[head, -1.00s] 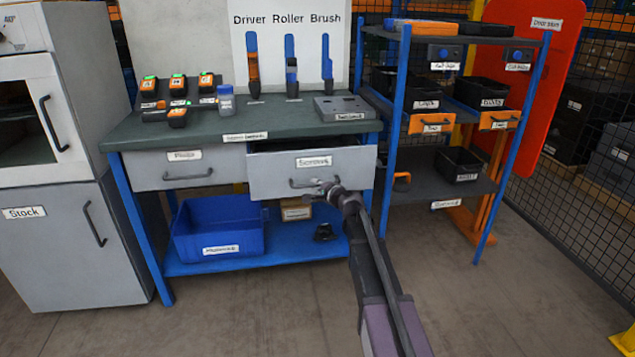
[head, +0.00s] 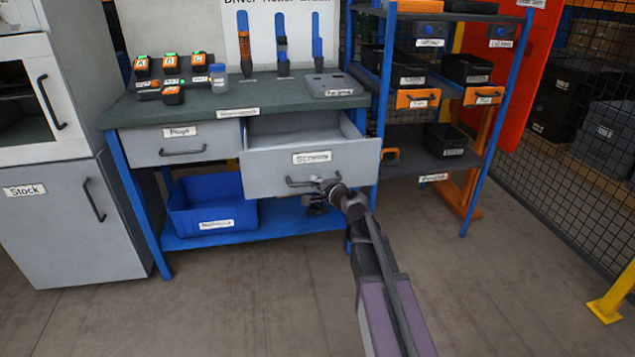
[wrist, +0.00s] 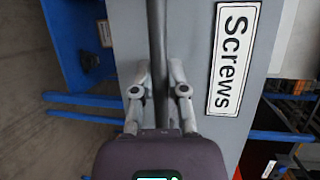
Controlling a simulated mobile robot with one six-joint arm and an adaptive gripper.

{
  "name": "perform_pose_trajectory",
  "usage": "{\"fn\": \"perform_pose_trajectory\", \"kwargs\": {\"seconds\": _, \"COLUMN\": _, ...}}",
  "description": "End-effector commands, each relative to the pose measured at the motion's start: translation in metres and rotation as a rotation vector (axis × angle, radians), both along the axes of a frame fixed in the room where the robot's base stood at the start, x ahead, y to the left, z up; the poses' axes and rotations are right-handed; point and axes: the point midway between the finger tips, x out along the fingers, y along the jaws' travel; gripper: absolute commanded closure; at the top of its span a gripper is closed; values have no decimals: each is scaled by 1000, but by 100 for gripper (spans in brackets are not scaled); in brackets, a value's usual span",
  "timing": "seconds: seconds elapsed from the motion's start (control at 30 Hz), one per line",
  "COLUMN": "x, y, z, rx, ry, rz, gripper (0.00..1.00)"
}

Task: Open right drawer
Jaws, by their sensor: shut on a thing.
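The right drawer (head: 270,172), grey and labelled Screws, stands pulled out from the workbench (head: 215,105). Its open top shows a pale interior that looks empty where visible. Its dark bar handle (head: 300,182) runs across the front. My gripper (head: 326,186) is at the right part of this handle. In the wrist view my gripper (wrist: 159,80) has its two fingers on either side of the handle bar (wrist: 157,40), shut on it. The Screws label (wrist: 232,60) is right of the fingers there.
The left drawer (head: 182,146), labelled Plugs, is closed. A blue bin (head: 206,208) sits on the bench's lower shelf. A blue-post shelf rack (head: 482,120) stands close on the right. Open floor (head: 240,300) lies in front of the bench.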

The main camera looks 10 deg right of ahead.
Motion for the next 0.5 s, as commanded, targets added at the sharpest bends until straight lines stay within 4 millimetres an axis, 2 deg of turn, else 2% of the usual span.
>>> {"fn": "perform_pose_trajectory", "kwargs": {"seconds": 0.33, "x": 0, "y": -1, "z": 0, "rx": 1, "ry": 0, "rz": 0, "gripper": 100}}
{"fn": "perform_pose_trajectory", "kwargs": {"seconds": 0.37, "x": 0, "y": -1, "z": 0, "rx": 1, "ry": 0, "rz": 0, "gripper": 73}}
{"fn": "perform_pose_trajectory", "kwargs": {"seconds": 0.4, "x": 0, "y": -1, "z": 0, "rx": 1, "ry": 0, "rz": 0, "gripper": 61}}
{"fn": "perform_pose_trajectory", "kwargs": {"seconds": 0.47, "x": 0, "y": -2, "z": 0, "rx": 1, "ry": 0, "rz": -1, "gripper": 46}}
{"fn": "perform_pose_trajectory", "kwargs": {"seconds": 0.5, "x": 0, "y": -2, "z": 0, "rx": 1, "ry": 0, "rz": -1, "gripper": 46}}
